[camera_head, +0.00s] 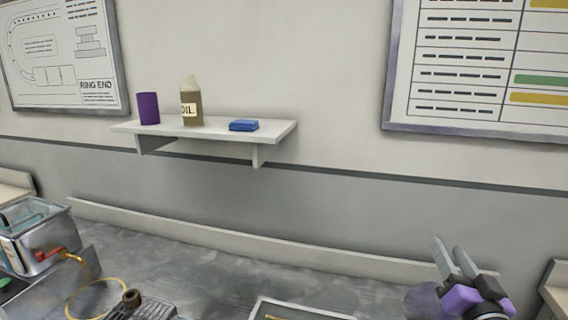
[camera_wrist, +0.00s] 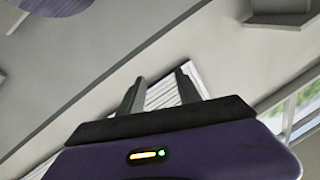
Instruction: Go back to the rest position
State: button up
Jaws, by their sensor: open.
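My gripper (camera_head: 455,259) is at the lower right of the head view, raised in front of the grey wall above the bench's right end. Its two grey fingers point up and to the left. They are apart with nothing between them. In the wrist view the fingers (camera_wrist: 160,90) also stand apart and empty, with a slatted white panel behind them. The purple gripper body fills the bottom of the wrist view.
On the grey bench (camera_head: 215,265) are a metal tank (camera_head: 38,240), a yellow ring (camera_head: 75,293) and a tray (camera_head: 300,308). The bench's middle is bare.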

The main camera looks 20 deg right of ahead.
jog(key=s+a+f+n+g+y, duration=0.1)
jog(key=s+a+f+n+y, duration=0.1)
jog(key=s+a+f, duration=0.3)
jog(key=s+a+f+n+g+y, duration=0.1)
jog(key=s+a+f+n+y, duration=0.2)
jog(key=s+a, duration=0.8)
jog(key=s+a+f+n+g+y, duration=0.1)
jog(key=s+a+f, duration=0.7)
jog(key=s, duration=0.9)
jog(key=shift+s+a+n+y, duration=0.25)
jog(key=shift+a+n+y, duration=0.25)
jog(key=shift+n+y, duration=0.5)
